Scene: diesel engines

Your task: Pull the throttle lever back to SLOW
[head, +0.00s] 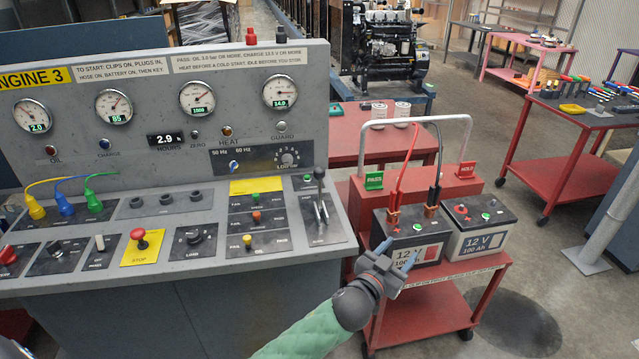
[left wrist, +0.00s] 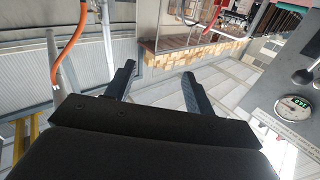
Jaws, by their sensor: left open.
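The throttle lever (head: 319,188) stands on the right end of the sloping grey console in the head view. It has a dark round knob on top and a metal stem rising from a slotted plate; the plate's lettering is too small to read. My left gripper (head: 399,252) is to the right of and nearer than the lever, in front of the batteries. Its two fingers are apart with nothing between them, and it does not touch the lever. The left wrist view also shows the open gripper (left wrist: 158,68); I cannot make out the lever there. My right gripper is not in view.
The console (head: 200,262) carries gauges, plugs, knobs and a red stop button (head: 138,234). Right of it, a red trolley (head: 455,282) holds two 12 V batteries, the nearer one (head: 408,232) with red and black clips. Open floor lies farther right.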

